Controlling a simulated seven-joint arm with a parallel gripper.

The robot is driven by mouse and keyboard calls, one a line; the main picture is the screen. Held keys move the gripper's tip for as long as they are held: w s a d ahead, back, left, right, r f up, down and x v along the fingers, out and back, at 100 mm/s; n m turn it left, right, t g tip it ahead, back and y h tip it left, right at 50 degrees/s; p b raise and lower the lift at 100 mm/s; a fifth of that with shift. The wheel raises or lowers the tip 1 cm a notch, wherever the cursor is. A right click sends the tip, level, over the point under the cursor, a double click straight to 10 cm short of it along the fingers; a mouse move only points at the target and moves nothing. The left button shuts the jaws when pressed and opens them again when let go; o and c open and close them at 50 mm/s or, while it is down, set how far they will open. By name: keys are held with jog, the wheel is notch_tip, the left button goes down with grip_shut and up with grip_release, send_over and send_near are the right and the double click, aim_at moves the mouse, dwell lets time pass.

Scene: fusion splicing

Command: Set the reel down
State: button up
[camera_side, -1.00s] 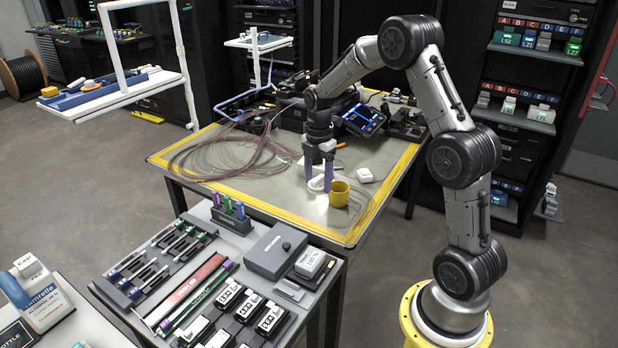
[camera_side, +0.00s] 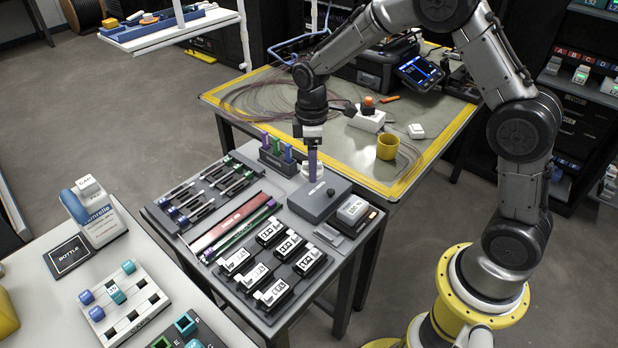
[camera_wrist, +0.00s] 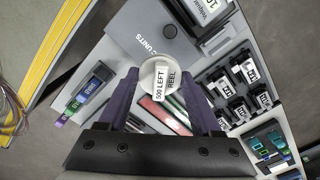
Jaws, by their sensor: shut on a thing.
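The reel (camera_wrist: 161,77) is a small white disc with a label reading "500 LEFT REEL". My gripper (camera_wrist: 160,92) has its two purple fingers on either side of the reel and is shut on it. In the side view my gripper (camera_side: 313,176) points down over the back of the grey tool bench (camera_side: 183,237), beside the grey box (camera_side: 320,202). Part of the white reel (camera_side: 306,170) shows at the fingers there. I cannot tell whether the reel touches the bench.
A dark holder with coloured pens (camera_side: 277,157) stands close left of my gripper. A white-labelled device (camera_side: 353,210) is at the right. Tools and labelled black units (camera_side: 270,231) fill the bench front. The yellow-edged table (camera_side: 420,160) behind holds a yellow cup (camera_side: 387,146).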

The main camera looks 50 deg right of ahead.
jog(key=m, duration=0.1)
jog(key=a+m, duration=0.1)
jog(key=m, duration=0.1)
jog(key=shift+w+f, duration=0.1)
jog(key=shift+w, duration=0.05)
jog(key=m, duration=0.5)
jog(key=shift+w+m, duration=0.1)
jog(key=shift+m, duration=0.2)
jog(key=s+d+r, duration=0.1)
jog(key=s+r, duration=0.2)
jog(key=s, duration=0.3)
jog(key=w+f, duration=0.1)
jog(key=w, duration=0.2)
jog(key=w+f, duration=0.2)
jog(key=w, duration=0.1)
jog(key=w+f, duration=0.1)
jog(key=w, duration=0.2)
jog(key=shift+d+f, duration=0.25)
jog(key=shift+d, duration=0.15)
send_over(291, 187)
jog(key=f, duration=0.5)
jog(key=shift+s+f, duration=0.15)
jog(key=shift+s, duration=0.05)
jog(key=shift+w+f, duration=0.15)
jog(key=shift+f, duration=1.5)
